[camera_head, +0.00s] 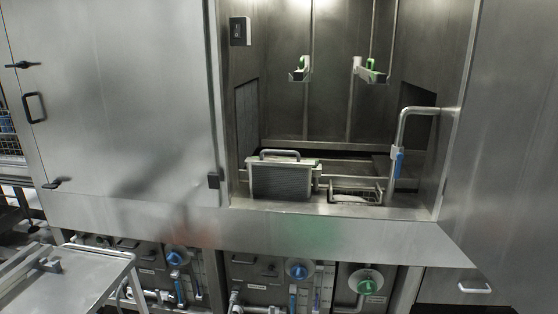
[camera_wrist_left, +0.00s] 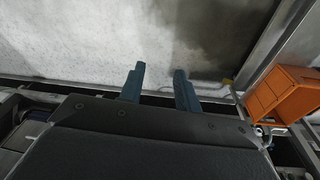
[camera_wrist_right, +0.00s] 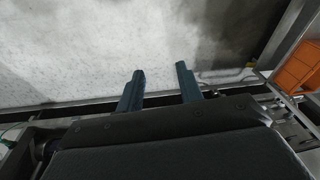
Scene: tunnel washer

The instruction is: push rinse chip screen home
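A dark mesh chip screen (camera_head: 281,180) with a metal frame and a bar handle (camera_head: 280,153) on top stands upright at the left of the washer opening. Its lower edge is at the opening's front sill; I cannot tell how deep it sits. My left gripper (camera_wrist_left: 157,84) has its two blue fingers apart with nothing between them. My right gripper (camera_wrist_right: 159,86) also has its fingers apart and empty. Neither gripper shows in the head view, and neither wrist view shows the screen.
A second, lower framed basket (camera_head: 355,190) sits right of the screen, beside a bent pipe (camera_head: 400,130) with a blue valve handle. Blue and green knobs line the panel below. A metal cart (camera_head: 75,275) is at lower left. An orange crate (camera_wrist_left: 282,92) shows in the left wrist view.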

